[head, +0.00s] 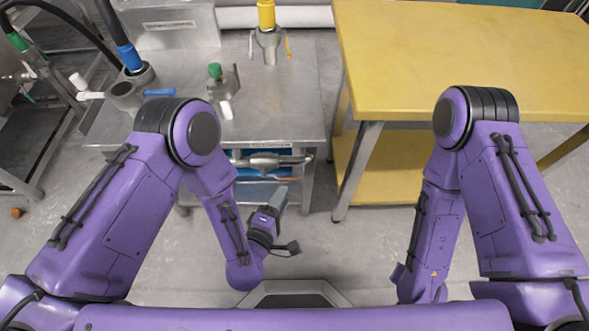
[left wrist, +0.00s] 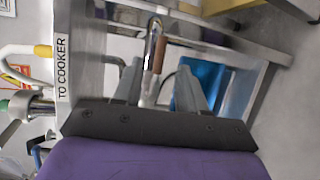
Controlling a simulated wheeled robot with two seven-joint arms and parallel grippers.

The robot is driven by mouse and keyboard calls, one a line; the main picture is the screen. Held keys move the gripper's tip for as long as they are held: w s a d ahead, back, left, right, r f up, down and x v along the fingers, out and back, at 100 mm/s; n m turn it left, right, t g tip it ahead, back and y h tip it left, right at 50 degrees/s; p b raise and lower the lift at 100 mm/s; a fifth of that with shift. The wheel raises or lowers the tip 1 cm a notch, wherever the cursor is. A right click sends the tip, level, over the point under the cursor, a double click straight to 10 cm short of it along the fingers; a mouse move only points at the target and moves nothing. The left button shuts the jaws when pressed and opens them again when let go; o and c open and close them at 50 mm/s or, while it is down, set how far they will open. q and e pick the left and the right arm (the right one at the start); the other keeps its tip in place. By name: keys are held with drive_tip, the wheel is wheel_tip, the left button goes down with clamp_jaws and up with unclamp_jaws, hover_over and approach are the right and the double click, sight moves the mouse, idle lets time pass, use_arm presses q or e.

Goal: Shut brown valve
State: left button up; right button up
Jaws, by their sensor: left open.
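The brown valve handle (left wrist: 161,55) shows in the left wrist view, on a bent metal pipe (left wrist: 154,35) in front of the bench. It lies between the fingers of my left gripper (left wrist: 158,82) in that picture. Whether the fingers touch it or stand short of it is hard to tell there. In the head view my left gripper (head: 274,203) is below the bench front, apart from the horizontal metal pipe (head: 265,160). The gripper is open and empty. My right gripper is not in view.
A steel bench (head: 285,115) carries a green-topped fitting (head: 215,71) and a yellow-topped fitting (head: 266,15). A yellow table (head: 450,55) stands to the right. In the left wrist view a blue container (left wrist: 205,85) is under the bench. Floor between bench and table is clear.

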sight(290, 179)
use_arm(q)
drive_tip(key=b+x, duration=0.1)
drive_tip(key=x, duration=0.8)
drive_tip(key=shift+w+f, duration=0.2)
drive_tip(key=shift+w, duration=0.2)
